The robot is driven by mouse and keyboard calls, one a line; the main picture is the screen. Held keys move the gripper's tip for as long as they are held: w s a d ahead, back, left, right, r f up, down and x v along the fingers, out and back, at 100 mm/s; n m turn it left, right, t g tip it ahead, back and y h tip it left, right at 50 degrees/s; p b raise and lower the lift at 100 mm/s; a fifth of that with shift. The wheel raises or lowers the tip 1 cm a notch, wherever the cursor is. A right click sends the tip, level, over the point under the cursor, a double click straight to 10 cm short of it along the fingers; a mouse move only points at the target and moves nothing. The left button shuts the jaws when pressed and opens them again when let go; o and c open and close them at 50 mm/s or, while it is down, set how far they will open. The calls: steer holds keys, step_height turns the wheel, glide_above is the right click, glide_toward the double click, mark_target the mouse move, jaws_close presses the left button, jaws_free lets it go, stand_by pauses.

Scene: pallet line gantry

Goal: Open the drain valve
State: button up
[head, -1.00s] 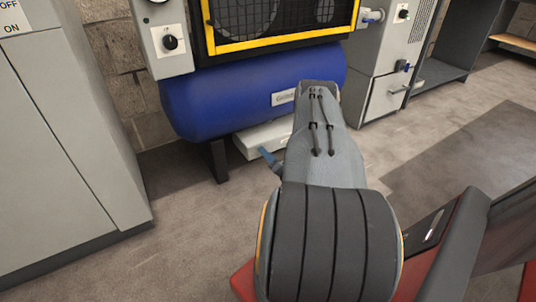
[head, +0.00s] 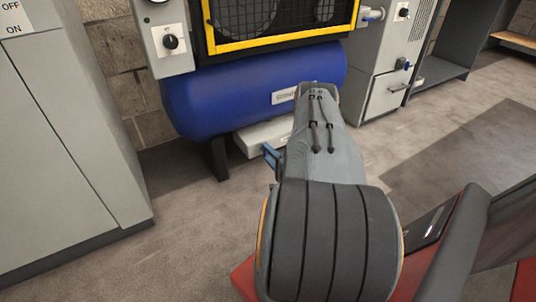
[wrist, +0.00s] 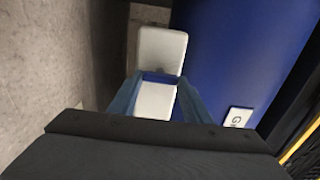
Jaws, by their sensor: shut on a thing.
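My gripper (wrist: 157,82) has blue fingers, seen left and right in the wrist view. A narrow blue bar (wrist: 158,77) spans between the fingertips, and the jaws are shut on it. It looks like the drain valve's handle, but its blue is close to that of the fingers and I cannot make out its ends. The valve body is hidden.
A white box (head: 262,137) lies on the floor under the tank and also shows past the fingers in the wrist view (wrist: 162,48). A dark tank leg (head: 217,160) stands left of it. A grey cabinet (head: 70,130) is at left. Floor between is clear.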

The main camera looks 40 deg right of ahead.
stand_by(0.4)
steer(key=o, duration=1)
steer(key=shift+o, duration=0.2)
steer(key=shift+s, duration=0.1)
steer(key=p+v, duration=0.2)
steer(key=v, duration=0.5)
steer(key=shift+s+p, duration=0.35)
